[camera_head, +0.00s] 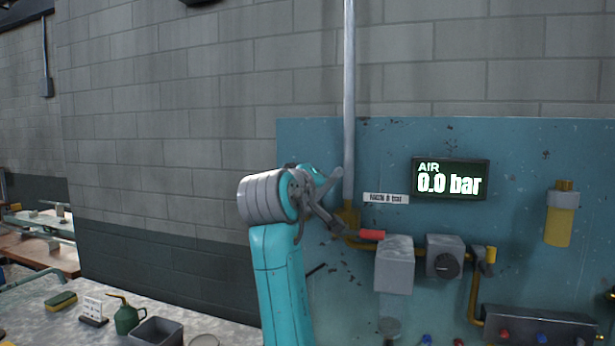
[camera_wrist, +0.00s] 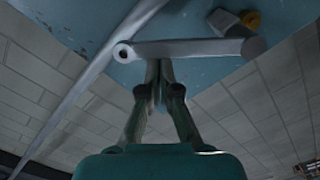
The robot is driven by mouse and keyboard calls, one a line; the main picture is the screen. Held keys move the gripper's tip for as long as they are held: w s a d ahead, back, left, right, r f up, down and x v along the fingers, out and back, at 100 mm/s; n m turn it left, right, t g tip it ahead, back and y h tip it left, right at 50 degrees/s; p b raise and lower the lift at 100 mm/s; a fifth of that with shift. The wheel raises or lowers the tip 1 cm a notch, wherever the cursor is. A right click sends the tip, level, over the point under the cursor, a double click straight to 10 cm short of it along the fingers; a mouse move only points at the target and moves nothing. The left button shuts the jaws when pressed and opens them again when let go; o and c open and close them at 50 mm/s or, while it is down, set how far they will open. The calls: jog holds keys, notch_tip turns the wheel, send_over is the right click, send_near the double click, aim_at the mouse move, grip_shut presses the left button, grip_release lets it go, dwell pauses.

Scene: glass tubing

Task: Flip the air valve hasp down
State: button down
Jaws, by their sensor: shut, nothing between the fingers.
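The brass air valve (camera_head: 349,216) sits at the foot of the vertical pipe on the blue panel, with a red handle grip (camera_head: 373,235) to its right. My gripper (camera_head: 340,226) is at the left of the valve, its fingers reaching toward it and partly covering it. In the wrist view my gripper (camera_wrist: 160,66) is shut and empty, with its tips just below a grey bar (camera_wrist: 190,49). The bar has a round hole at its left end and may be the hasp. I cannot tell whether the tips touch it.
The vertical pipe (camera_head: 349,100) runs close beside my gripper. A grey box (camera_head: 394,264) and a regulator with a black knob (camera_head: 445,258) are right of the valve. The display (camera_head: 450,179) reads 0.0 bar. A bench (camera_head: 60,322) with a green oil can (camera_head: 127,317) is lower left.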

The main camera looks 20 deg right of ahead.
jog(key=d+m, duration=0.1)
jog(key=s+f+m, duration=0.1)
jog(key=shift+s+d+f+m, duration=0.1)
jog(key=shift+d+f+m, duration=0.15)
jog(key=shift+d+m, duration=0.15)
jog(key=f+m, duration=0.1)
jog(key=m, duration=0.1)
jog(key=s+d+f+m, duration=0.1)
jog(key=f, duration=0.1)
jog(key=d+f+m, duration=0.1)
jog(key=f+m, duration=0.1)
jog(key=shift+s+d+m+y, duration=0.1)
jog(key=shift+s+m+y, duration=0.2)
jog(key=shift+s, duration=0.05)
jog(key=shift+f, duration=0.2)
jog(key=s+a+r, duration=0.4)
jog(key=s+a, duration=0.2)
jog(key=s, duration=0.2)
jog(key=shift+s+a+r, duration=0.2)
jog(key=shift+s+r, duration=0.15)
jog(key=shift+s, duration=0.05)
